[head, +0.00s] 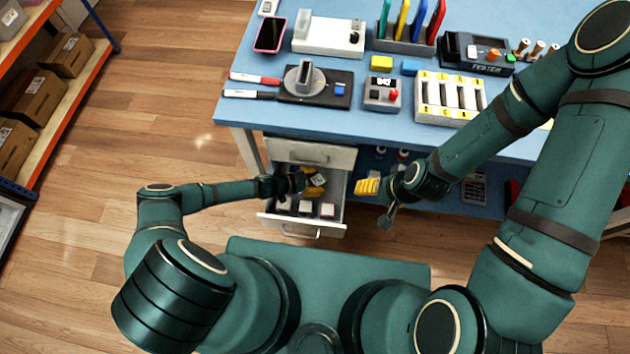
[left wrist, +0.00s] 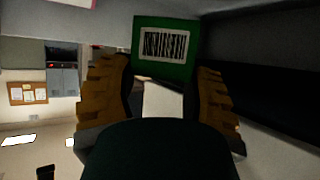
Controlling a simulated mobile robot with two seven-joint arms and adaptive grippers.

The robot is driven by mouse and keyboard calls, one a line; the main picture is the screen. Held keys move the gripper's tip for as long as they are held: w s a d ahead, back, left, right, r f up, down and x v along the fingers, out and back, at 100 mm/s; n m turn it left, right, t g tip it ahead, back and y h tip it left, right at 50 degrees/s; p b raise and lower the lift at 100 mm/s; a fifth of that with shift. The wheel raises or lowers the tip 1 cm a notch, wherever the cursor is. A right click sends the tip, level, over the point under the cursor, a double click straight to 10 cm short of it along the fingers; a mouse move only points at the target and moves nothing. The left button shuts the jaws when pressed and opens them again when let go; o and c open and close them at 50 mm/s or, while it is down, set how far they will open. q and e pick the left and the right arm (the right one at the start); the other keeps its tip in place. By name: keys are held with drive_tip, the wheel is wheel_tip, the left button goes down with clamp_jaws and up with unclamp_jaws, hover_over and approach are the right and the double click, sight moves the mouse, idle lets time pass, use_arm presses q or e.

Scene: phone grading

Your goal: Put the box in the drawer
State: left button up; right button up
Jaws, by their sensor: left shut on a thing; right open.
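The box is green with a white barcode label and shows in the left wrist view (left wrist: 141,70) between the two yellow fingers of my left gripper (left wrist: 162,74). In the head view my left gripper (head: 312,183) is shut on the box (head: 319,178), at the open drawer (head: 336,205). The gripper covers much of the box there, and I cannot tell whether the box touches the drawer's floor or walls. My right gripper (head: 368,187) has yellow fingers, is open and empty, and hangs to the right of the drawer, apart from it.
Several small light-topped boxes (head: 305,208) stand in the front of the drawer. A shut drawer (head: 308,153) lies above it, under the blue table (head: 240,105). The table holds a phone (head: 270,35), markers and test devices. Shelves with cartons (head: 67,54) stand at left.

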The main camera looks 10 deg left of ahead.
use_arm(q)
drive_tip(key=shift+f, duration=0.15)
drive_tip(key=shift+f, duration=0.35)
drive_tip(key=shift+f, duration=0.1)
drive_tip(key=o, duration=0.9)
